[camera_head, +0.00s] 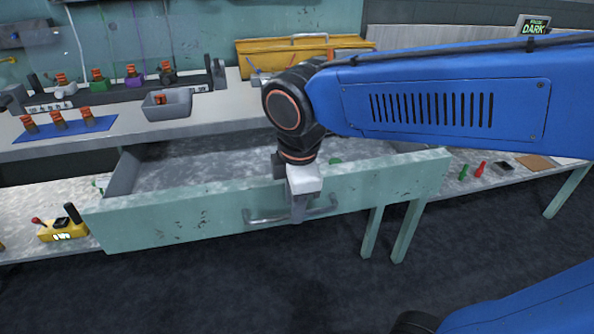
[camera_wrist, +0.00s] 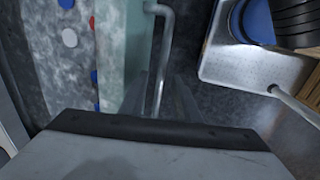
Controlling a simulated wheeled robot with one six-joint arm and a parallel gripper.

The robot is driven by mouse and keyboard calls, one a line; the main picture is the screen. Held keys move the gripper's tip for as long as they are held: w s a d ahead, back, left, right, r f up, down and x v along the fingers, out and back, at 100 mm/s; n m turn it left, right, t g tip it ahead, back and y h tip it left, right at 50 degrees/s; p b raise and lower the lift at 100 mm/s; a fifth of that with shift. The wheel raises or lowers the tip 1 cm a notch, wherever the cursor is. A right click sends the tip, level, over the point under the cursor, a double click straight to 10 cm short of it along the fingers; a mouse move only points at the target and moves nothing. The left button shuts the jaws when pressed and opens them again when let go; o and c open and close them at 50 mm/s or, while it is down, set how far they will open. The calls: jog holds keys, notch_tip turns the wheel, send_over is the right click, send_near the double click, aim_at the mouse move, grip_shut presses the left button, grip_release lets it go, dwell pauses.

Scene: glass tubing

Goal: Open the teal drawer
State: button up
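The teal drawer (camera_head: 190,215) is pulled well out from under the workbench, and its grey inside shows in the head view. Its metal bar handle (camera_head: 262,216) is on the front panel. The handle also shows in the wrist view (camera_wrist: 164,40), running along the teal front (camera_wrist: 138,45). My gripper (camera_head: 297,212) points down at the handle, just in front of the panel. In the wrist view its fingers (camera_wrist: 162,98) lie on either side of the bar. Whether they press on it is unclear.
The workbench (camera_head: 140,133) above holds a grey bin (camera_head: 167,104), a blue mat (camera_head: 65,130) and a yellow toolbox (camera_head: 285,52). A yellow device (camera_head: 63,230) sits on the lower surface at left. The dark floor before the drawer is clear in the middle.

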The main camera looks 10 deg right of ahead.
jog(key=s+r, duration=0.3)
jog(key=r, duration=1.2)
jog(key=shift+r, duration=0.4)
jog(key=s+d+f+m+t, duration=0.1)
jog(key=d+f+m, duration=0.7)
jog(key=f+m, duration=0.1)
jog(key=s+d+f+m+t, duration=0.1)
jog(key=s+d+f+m, duration=0.1)
jog(key=d+f+m, duration=0.7)
notch_tip(320, 180, down, 2)
jog(key=shift+s+d+f+t, duration=0.1)
jog(key=shift+s+d+t, duration=0.2)
